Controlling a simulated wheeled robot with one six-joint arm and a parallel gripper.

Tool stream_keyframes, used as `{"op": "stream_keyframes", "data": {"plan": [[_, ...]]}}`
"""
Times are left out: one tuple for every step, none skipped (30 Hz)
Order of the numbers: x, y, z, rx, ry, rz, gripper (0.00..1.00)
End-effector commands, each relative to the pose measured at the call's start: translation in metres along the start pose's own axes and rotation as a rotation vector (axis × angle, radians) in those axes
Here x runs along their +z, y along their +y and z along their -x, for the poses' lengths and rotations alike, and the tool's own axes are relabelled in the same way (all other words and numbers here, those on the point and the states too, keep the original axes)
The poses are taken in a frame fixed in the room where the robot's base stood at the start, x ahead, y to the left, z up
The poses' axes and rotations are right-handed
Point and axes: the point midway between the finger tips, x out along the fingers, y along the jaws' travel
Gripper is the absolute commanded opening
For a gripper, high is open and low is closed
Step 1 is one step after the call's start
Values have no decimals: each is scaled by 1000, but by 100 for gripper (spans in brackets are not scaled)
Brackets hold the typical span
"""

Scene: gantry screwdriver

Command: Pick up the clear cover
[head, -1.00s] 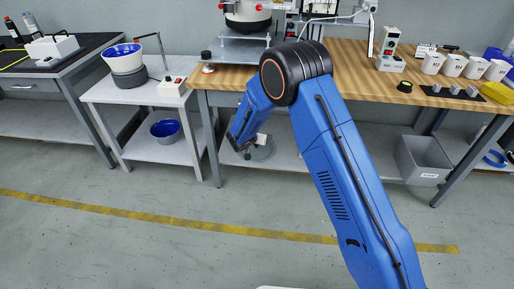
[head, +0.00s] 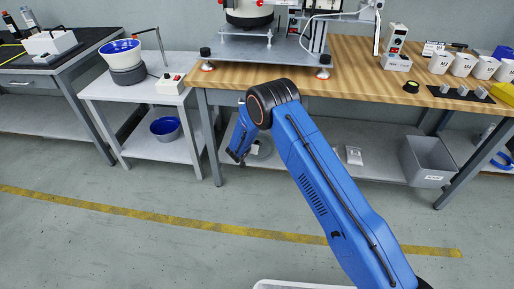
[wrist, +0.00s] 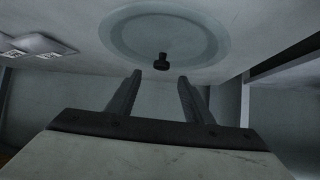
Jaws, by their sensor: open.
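The clear cover (wrist: 205,40) is a round translucent disc with a small black knob (wrist: 162,62) in the wrist view. It lies on the lower shelf under the wooden bench. In the head view the cover (head: 264,148) shows only partly, behind my arm. My gripper (wrist: 160,78) is open and empty, its two fingers pointing toward the cover with the knob between their tips in the picture. A gap seems to remain between fingers and knob. In the head view my gripper (head: 236,158) is at the shelf's front, left of the cover.
The wooden benchtop (head: 345,75) overhangs the shelf, and a bench leg (head: 212,150) stands just left of my gripper. A grey bin (head: 425,160) and a white packet (head: 354,156) are on the shelf to the right. The floor in front is clear.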

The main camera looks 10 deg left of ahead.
Motion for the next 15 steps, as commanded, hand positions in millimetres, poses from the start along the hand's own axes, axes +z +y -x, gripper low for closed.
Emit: {"op": "stream_keyframes", "data": {"plan": [[1,1,-10,1,-1,-1,47],[1,1,-14,1,-1,-1,47],[0,1,-20,1,0,-2,47],[0,0,-23,1,0,-1,47],[0,0,-26,1,0,0,47],[0,0,-30,0,0,0,47],[0,0,-32,0,0,0,47],[0,0,-33,0,0,1,47],[0,0,-34,0,0,1,47],[0,0,-36,0,0,1,47],[0,0,-37,0,0,0,47],[0,0,-40,0,0,0,47],[0,0,-42,1,0,0,47],[1,0,-46,1,0,-1,47],[1,-1,-52,1,0,-1,47]]}}
